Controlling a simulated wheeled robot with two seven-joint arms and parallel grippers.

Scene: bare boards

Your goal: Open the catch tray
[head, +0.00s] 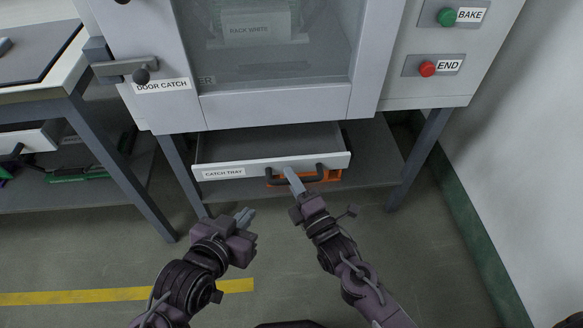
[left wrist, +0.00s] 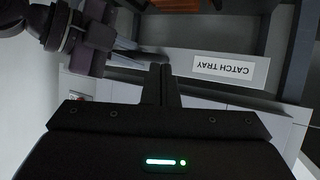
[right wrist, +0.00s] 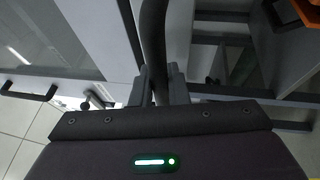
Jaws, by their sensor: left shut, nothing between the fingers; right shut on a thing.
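The catch tray (head: 225,162) is a shallow grey drawer under the oven, pulled partly out so its inside shows. Its front carries a "CATCH TRAY" label and a dark bar handle (head: 318,176). My right gripper (head: 290,174) is shut on the handle, which also runs between its fingers in the right wrist view (right wrist: 153,45). My left gripper (head: 248,214) is shut and empty, in front of and below the tray's left part. The left wrist view shows the tray's label (left wrist: 230,70) upside down.
An orange thing (head: 335,174) sits behind and below the tray front. Oven legs (head: 418,160) stand on both sides. A workbench (head: 60,90) is at the left and a wall (head: 530,150) at the right. The floor in front is clear.

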